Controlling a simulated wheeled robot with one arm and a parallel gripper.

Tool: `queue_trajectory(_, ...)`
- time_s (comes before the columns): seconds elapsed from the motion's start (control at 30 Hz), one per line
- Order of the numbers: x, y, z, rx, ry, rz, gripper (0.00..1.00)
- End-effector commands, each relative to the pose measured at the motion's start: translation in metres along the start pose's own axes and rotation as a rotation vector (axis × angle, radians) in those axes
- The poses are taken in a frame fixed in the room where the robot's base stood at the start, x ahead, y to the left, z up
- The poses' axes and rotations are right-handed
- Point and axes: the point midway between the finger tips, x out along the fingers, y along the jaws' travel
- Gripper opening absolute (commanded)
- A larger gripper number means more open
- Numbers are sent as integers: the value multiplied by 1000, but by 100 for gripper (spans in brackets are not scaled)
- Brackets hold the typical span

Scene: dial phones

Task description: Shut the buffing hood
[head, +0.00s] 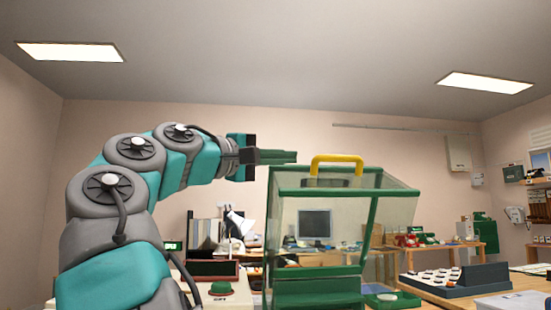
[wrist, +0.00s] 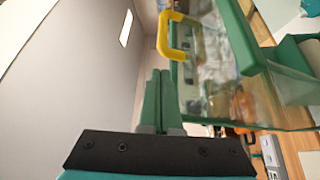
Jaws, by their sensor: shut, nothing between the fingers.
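The buffing hood (head: 392,192) is a clear box-like cover with green edges, standing right of my arm in the head view. A yellow handle (head: 337,159) arches from its top edge. The hood's clear panels stand above a green base (head: 316,285); how far open it is, I cannot tell for sure. My gripper (head: 292,157) is shut and empty, pointing right at about handle height, just left of the handle. Its green fingers also show in the wrist view (wrist: 158,75).
A red-and-cream box with a green button (head: 220,289) sits left of the hood. A dark tray with several round parts (head: 450,278) lies on the bench to the right. Benches with a monitor (head: 315,224) stand behind. The air above the hood is clear.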

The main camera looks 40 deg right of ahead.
Motion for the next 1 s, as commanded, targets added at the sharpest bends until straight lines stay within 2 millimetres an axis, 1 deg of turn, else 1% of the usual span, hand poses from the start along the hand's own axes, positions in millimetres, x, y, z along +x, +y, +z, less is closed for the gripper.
queue_trajectory(0.03,10,-1,0,-1,-1,-1,0)
queue_trajectory(0.2,39,-1,1,1,-3,-3,0)
queue_trajectory(0.33,52,1,0,1,0,1,0)
queue_trajectory(0.47,56,1,1,1,0,1,0)
queue_trajectory(0.77,55,0,1,2,0,2,0)
queue_trajectory(0.87,54,-3,4,9,-1,6,0)
queue_trajectory(1.0,49,-10,13,31,-2,20,0)
